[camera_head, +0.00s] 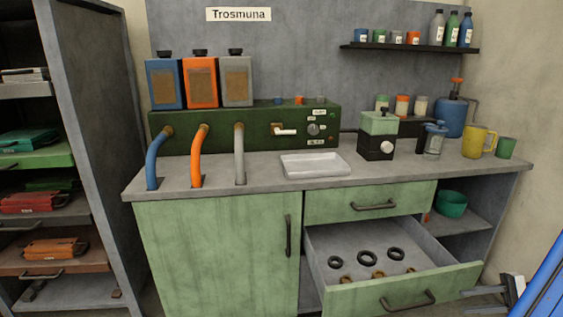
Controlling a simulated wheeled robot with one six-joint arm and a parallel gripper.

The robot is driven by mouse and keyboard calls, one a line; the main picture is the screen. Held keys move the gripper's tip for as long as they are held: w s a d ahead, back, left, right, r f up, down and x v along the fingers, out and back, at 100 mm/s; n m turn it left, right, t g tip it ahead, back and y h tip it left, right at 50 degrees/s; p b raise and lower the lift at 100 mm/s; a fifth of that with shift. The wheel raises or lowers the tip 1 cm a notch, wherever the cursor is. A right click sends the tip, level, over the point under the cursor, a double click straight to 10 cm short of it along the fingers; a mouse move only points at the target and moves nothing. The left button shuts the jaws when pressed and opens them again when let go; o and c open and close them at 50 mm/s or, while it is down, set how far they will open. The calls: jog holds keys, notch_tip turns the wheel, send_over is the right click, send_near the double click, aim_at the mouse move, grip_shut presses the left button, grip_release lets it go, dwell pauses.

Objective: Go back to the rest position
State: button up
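My gripper (482,300) shows at the lower right corner, in front of the right end of the green counter. Its two grey fingers point left with a gap between them, and I see nothing held. Part of it is cut off by the bottom edge. My blue arm (545,290) runs along the right edge of the picture. The gripper is to the right of the open drawer (440,287) and looks apart from it.
The pulled-out drawer holds several black rings (367,257) and brass-coloured pieces. The counter carries a white tray (315,164), a grinder-like machine (378,135), a yellow mug (478,142) and a green cup (506,148). A shelf rack (95,120) stands left.

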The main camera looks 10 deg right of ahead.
jog(key=w+a+r+n+g+h, duration=0.1)
jog(key=a+r+n+g+h, duration=0.2)
jog(key=a+r, duration=0.5)
jog(key=w+a+r+n+g+h, duration=0.1)
jog(key=a+r+n+g+h, duration=0.2)
jog(key=a, duration=0.9)
jog(key=s+a+r+n+t+h, duration=0.2)
jog(key=s+a+r+t+h, duration=0.1)
jog(key=a, duration=0.4)
jog(key=s+a+r+n+t+h, duration=0.2)
jog(key=s+a+r+h, duration=0.3)
jog(key=a, duration=0.3)
jog(key=shift+s+r+t, duration=0.3)
jog(key=shift+s+t, duration=0.3)
jog(key=shift+s, duration=0.2)
